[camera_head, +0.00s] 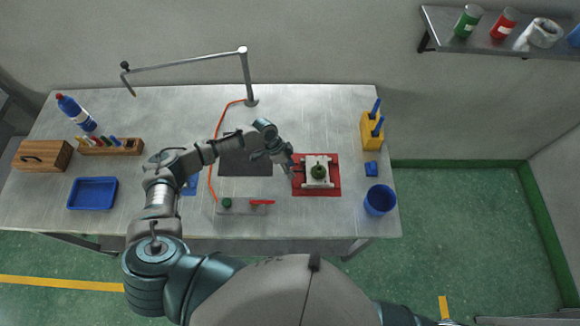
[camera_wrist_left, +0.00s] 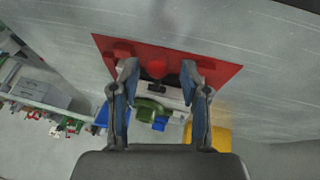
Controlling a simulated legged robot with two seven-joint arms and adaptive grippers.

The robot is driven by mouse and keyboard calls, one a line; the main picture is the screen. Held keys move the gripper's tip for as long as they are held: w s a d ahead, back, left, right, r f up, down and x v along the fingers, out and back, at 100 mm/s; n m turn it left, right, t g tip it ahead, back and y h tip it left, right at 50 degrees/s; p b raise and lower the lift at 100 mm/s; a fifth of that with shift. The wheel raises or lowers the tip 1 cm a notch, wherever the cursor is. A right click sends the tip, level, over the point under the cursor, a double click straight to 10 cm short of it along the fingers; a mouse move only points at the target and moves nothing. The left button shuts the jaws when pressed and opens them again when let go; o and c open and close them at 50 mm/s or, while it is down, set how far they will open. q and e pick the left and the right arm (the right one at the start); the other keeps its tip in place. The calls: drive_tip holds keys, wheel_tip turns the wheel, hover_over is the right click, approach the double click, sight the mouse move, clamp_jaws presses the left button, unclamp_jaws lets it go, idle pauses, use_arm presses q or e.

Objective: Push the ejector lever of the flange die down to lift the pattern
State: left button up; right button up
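The flange die is a pale block (camera_head: 306,180) on a red base plate (camera_head: 335,188), at the right part of the table. A green round pattern (camera_head: 318,172) sits on its top. My left gripper (camera_head: 289,165) is at the die's left side. In the left wrist view, my left gripper (camera_wrist_left: 165,72) is open, with its fingers spread wide. Between them show a red rounded part (camera_wrist_left: 159,69) with a dark piece below it, apparently the ejector lever, and the green pattern (camera_wrist_left: 152,110) beyond. I cannot tell whether the gripper touches the lever. My right gripper is out of view.
A blue cup (camera_head: 380,200) and a yellow holder (camera_head: 372,132) stand right of the die. A dark mat (camera_head: 244,160) and a grey fixture with a red handle (camera_head: 262,202) lie to the left. A lamp-like arm (camera_head: 247,75) rises behind. The table's front edge is close.

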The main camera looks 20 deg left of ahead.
use_arm(q)
drive_tip(key=shift+d, duration=0.1)
drive_tip(key=c, duration=0.4)
drive_tip(key=shift+d, duration=0.1)
clamp_jaws()
drive_tip(key=shift+s+f+b, duration=0.1)
drive_tip(key=shift+f+b, duration=0.15)
drive_tip(key=shift+b, duration=0.1)
drive_tip(key=shift+f+h+b, duration=0.4)
drive_tip(key=shift+h+b, duration=0.4)
drive_tip(key=shift+b, duration=0.15)
drive_tip(key=shift+a, duration=0.2)
drive_tip(key=shift+r, duration=0.25)
drive_tip(key=o, duration=0.5)
unclamp_jaws()
drive_tip(key=shift+o, duration=0.2)
